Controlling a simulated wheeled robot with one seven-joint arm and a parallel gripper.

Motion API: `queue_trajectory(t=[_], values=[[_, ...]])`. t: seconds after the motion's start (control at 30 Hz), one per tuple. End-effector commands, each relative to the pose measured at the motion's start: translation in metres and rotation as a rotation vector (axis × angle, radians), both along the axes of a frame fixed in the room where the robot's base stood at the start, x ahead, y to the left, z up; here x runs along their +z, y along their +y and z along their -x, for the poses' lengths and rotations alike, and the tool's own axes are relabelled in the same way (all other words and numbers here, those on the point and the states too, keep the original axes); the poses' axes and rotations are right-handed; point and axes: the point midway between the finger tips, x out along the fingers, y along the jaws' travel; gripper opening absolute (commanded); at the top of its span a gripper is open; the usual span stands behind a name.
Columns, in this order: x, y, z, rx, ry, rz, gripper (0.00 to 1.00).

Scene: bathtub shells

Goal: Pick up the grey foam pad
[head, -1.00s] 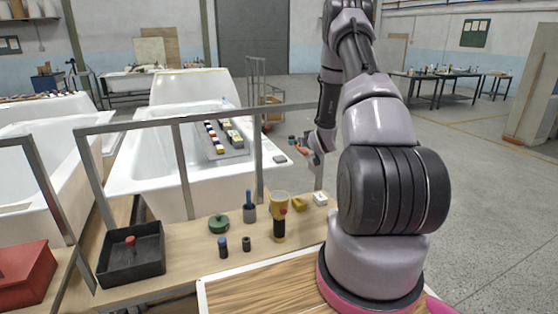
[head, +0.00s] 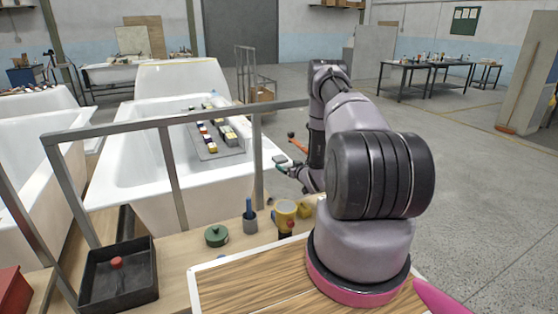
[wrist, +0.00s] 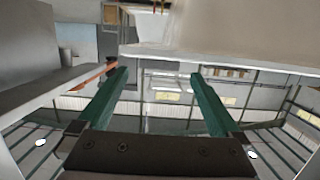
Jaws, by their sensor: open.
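The grey foam pad (head: 280,158) appears as a small dark grey slab on the right rim of the middle bathtub, in the head view. My gripper (head: 284,169) is close beside it; the two overlap in the picture, so I cannot tell whether they touch. In the wrist view my gripper (wrist: 158,80) has its two green fingers wide apart with nothing held between them. I cannot make out the pad in the wrist view.
A metal frame rail (head: 180,120) stands between me and the middle bathtub (head: 135,165). A grey tray (head: 215,142) with several small items lies across the tub. The near bench holds a black bin (head: 118,275), a green round piece (head: 216,236) and a yellow-topped tool (head: 285,212).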

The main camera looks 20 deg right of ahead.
Motion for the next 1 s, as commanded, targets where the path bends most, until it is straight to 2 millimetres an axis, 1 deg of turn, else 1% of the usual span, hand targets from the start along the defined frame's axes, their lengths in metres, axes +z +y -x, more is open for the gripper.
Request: queue_trajectory(t=[0.03, 0.23, 0.4, 0.5, 0.63, 0.8, 0.83, 0.87, 0.9, 0.97, 1.0], values=[[-0.002, 0.001, -0.006, 0.002, 0.000, 0.001, 1.00], [-0.003, 0.002, -0.021, 0.001, 0.000, 0.001, 1.00], [-0.002, 0.002, -0.048, 0.002, -0.001, 0.002, 1.00], [-0.006, 0.002, -0.059, 0.001, 0.000, 0.001, 1.00], [-0.006, 0.001, -0.066, -0.001, 0.000, 0.000, 1.00], [-0.006, 0.001, -0.065, -0.001, 0.001, 0.000, 1.00], [-0.006, 0.001, -0.065, -0.001, 0.001, 0.000, 0.96], [-0.006, 0.001, -0.065, -0.001, 0.001, 0.000, 0.85], [-0.006, 0.001, -0.065, -0.001, 0.001, 0.000, 0.69], [-0.006, 0.001, -0.065, -0.001, 0.001, -0.001, 0.46], [-0.006, 0.001, -0.065, -0.001, 0.001, -0.001, 0.31]])
